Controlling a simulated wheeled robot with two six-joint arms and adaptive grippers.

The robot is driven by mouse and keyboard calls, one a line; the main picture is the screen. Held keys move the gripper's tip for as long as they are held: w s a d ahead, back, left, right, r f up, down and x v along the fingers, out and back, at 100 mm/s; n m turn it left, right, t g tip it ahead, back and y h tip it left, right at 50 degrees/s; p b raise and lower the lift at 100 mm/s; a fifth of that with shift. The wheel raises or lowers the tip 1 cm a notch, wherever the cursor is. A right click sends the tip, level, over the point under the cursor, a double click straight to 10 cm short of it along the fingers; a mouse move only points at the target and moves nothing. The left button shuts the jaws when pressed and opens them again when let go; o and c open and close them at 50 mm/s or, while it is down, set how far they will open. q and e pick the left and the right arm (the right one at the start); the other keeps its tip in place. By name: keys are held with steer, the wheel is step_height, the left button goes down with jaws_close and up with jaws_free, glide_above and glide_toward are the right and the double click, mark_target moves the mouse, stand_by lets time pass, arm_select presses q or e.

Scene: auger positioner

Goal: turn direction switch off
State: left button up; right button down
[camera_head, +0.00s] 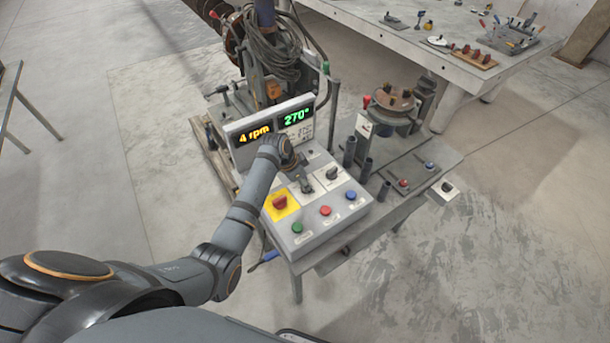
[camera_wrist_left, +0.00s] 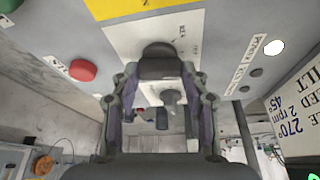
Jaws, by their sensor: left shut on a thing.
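A grey control panel (camera_head: 334,216) stands ahead, with lit displays reading 4 rpm (camera_head: 254,134) and 270° (camera_head: 299,116). My left gripper (camera_head: 304,182) reaches down onto its sloped face. In the left wrist view my left gripper (camera_wrist_left: 159,76) has its fingers on either side of a black switch knob (camera_wrist_left: 158,62) on a pale label plate and is shut on it. The label print is too small to tell which switch this is. In the head view that knob is mostly hidden by the gripper. Another black rotary switch (camera_head: 332,174) sits to its right. My right gripper is not in view.
A red emergency button (camera_head: 280,202) on yellow lies close to the left gripper. Green (camera_head: 297,227), red (camera_head: 325,210) and blue (camera_head: 351,195) buttons line the front edge. Dark upright tubes (camera_head: 364,170) and a round fixture (camera_head: 394,103) stand to the right.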

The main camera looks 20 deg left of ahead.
arm_select(q)
steer(key=shift+d+n+t+p, duration=0.1)
steer(key=shift+n+t+p, duration=0.2)
steer(key=shift+n+p, duration=0.55)
steer(key=o, duration=1.1)
steer(key=shift+o, duration=0.2)
steer(key=shift+s+r, duration=0.1)
steer(key=shift+r, duration=0.05)
steer(key=v, duration=1.1)
steer(key=shift+r, duration=0.4)
steer(key=shift+s, duration=0.1)
